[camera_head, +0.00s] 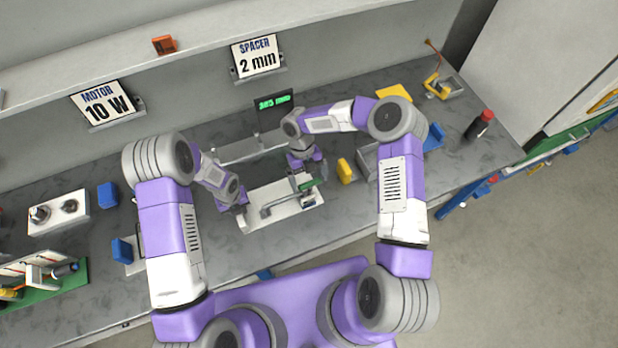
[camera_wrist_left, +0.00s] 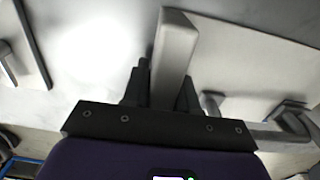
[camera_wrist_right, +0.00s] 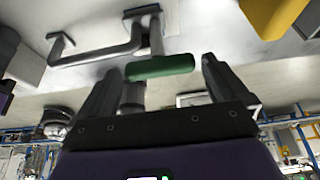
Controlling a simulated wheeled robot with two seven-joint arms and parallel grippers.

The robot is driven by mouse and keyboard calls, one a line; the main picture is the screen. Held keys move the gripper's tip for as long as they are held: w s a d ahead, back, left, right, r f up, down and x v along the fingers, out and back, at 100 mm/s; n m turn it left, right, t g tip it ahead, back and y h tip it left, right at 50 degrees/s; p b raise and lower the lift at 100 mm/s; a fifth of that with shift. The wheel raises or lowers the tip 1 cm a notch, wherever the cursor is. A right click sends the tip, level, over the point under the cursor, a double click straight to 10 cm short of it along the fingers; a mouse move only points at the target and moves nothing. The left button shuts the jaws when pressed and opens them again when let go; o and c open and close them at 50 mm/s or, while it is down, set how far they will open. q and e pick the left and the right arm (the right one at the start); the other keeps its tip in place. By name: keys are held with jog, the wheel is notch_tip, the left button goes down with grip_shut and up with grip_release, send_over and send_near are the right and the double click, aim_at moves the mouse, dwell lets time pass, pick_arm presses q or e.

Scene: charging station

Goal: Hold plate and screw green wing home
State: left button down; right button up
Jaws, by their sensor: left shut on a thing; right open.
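The light plate (camera_head: 283,213) lies on the bench in front of me, with a bent grey rod (camera_wrist_right: 100,55) on it. The green wing (camera_head: 305,182) is near the plate's right end; in the right wrist view it is a green bar (camera_wrist_right: 160,67) on a grey post. My right gripper (camera_head: 312,170) is open, its fingers on either side of the wing, with gaps at both ends. My left gripper (camera_head: 240,203) is at the plate's left end, shut on a grey block-like grip (camera_wrist_left: 176,48). Whether that grip is part of the plate is hard to tell.
A yellow block (camera_head: 345,171) stands close to the right of the plate. A small display (camera_head: 274,108) with green text stands behind. Blue blocks (camera_head: 107,195) lie left, and a red-capped bottle (camera_head: 480,125) stands at the far right.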

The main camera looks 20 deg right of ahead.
jog(key=c, duration=0.9)
jog(key=shift+o, duration=0.2)
